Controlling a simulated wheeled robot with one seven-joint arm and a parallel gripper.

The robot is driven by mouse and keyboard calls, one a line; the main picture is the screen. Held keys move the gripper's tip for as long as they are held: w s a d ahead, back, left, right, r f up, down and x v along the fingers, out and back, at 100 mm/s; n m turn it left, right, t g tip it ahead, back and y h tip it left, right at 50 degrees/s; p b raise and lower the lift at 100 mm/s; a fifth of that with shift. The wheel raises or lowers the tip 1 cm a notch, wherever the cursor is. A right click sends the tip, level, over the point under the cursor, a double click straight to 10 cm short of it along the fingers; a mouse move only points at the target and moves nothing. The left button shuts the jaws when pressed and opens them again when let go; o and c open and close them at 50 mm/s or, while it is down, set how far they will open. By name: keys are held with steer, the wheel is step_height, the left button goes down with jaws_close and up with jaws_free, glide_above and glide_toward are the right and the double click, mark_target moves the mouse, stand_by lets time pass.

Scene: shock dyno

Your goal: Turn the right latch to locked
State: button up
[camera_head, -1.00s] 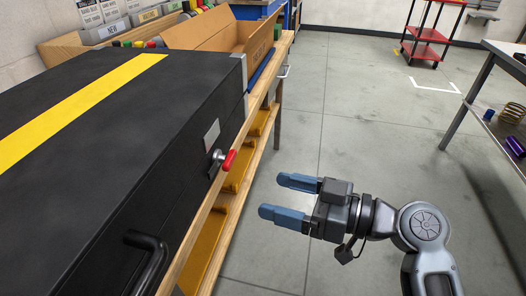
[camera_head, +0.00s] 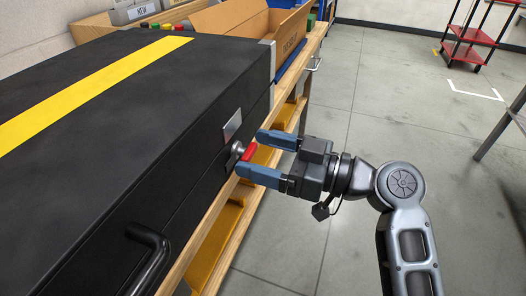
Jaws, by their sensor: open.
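A black case (camera_head: 135,95) with a yellow stripe lies on a wooden bench. On its front face, below a small metal plate (camera_head: 232,124), is a latch with a red-tipped handle (camera_head: 249,151). The handle points outward from the case, angled up to the right. My gripper (camera_head: 260,157) is open, with its two blue fingers pointing left at the case. The red handle shows between the two fingertips; I cannot tell whether they touch it. The near finger partly covers the area just below the latch.
A black carry handle (camera_head: 148,262) sticks out of the case's front at the lower left. An open cardboard box (camera_head: 268,28) stands behind the case. The bench edge (camera_head: 222,222) runs below the latch. Grey floor (camera_head: 400,125) is clear to the right; a red cart (camera_head: 472,40) stands far off.

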steer(key=shift+c, duration=0.3)
steer(key=c, duration=1)
steer(key=shift+m, duration=0.3)
steer(key=m+p, duration=0.2)
steer(key=m, duration=0.1)
steer(key=shift+w+m, duration=0.1)
steer(key=shift+m, duration=0.3)
steer(key=m+p, duration=0.2)
steer(key=m, duration=0.2)
steer(key=shift+w+m+p, duration=0.1)
steer(key=shift+m+p, duration=0.2)
steer(key=shift+p, duration=0.05)
steer(key=m+p, duration=0.3)
steer(key=m, duration=0.2)
steer(key=shift+d+p, duration=0.1)
steer(key=shift+p, duration=0.3)
steer(key=shift+f+m+p, duration=0.15)
steer(key=shift+m+p, duration=0.5)
steer(key=shift+m, duration=0.35)
steer(key=shift+f+m+p, duration=0.15)
steer(key=shift+m+p, duration=0.45)
steer(key=shift+m, duration=0.4)
